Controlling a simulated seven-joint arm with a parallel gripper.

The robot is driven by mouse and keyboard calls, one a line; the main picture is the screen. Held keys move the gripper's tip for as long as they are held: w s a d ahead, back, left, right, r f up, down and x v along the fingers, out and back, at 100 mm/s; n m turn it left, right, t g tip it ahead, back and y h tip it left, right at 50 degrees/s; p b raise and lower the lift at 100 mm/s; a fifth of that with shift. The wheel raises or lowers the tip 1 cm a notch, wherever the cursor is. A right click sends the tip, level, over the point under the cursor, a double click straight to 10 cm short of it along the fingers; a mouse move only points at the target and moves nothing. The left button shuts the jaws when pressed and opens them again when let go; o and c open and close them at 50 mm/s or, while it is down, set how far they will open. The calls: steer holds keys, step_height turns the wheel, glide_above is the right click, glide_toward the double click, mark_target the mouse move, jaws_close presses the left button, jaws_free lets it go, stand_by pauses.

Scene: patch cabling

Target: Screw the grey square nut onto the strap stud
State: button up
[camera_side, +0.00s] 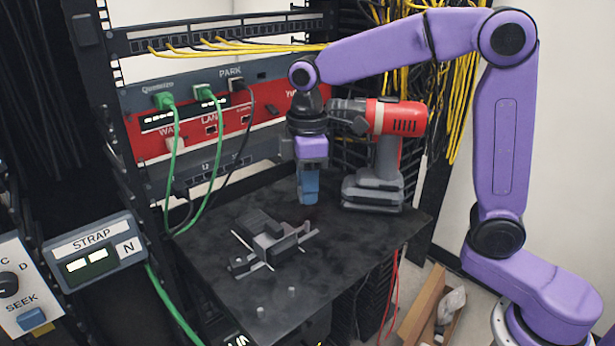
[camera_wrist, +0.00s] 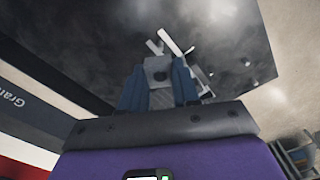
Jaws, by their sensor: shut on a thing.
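My gripper (camera_side: 308,186) hangs over the back part of the dark shelf, with its blue fingers pointing down. In the wrist view my gripper (camera_wrist: 159,92) is shut on the grey square nut (camera_wrist: 159,72), a small block with a dark round hole, held between the two blue fingers. In the side view the fingers hide the nut. A grey clamp-like fixture (camera_side: 268,240) with pale rods lies on the shelf, left of and nearer than the gripper, apart from it. Small pale pegs (camera_side: 261,311) stand near the shelf's front. I cannot tell which part is the strap stud.
A red and grey drill (camera_side: 385,150) stands on the shelf (camera_side: 345,245) just right of my gripper. Behind is a rack panel (camera_side: 225,125) with green and black cables. A STRAP display (camera_side: 95,250) is at left.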

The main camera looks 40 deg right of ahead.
mark_target(307, 221)
steer(key=shift+f, duration=2.1)
steer(key=shift+f, duration=1.35)
steer(key=o, duration=1.1)
step_height(307, 221, up, 17)
steer(key=shift+r, duration=0.2)
steer(key=shift+n, duration=0.3)
steer(key=s+d+f, duration=0.3)
steer(key=s+f, duration=0.2)
steer(key=s, duration=0.3)
steer(key=s+d+f, duration=0.3)
steer(key=s+f, duration=0.3)
steer(key=s, duration=0.3)
steer(key=s+d+f, duration=0.3)
steer(key=s+f, duration=0.2)
steer(key=s, duration=0.3)
steer(key=shift+s+d+f, duration=0.2)
steer(key=shift+s+f, duration=0.1)
steer(key=shift+s, duration=0.05)
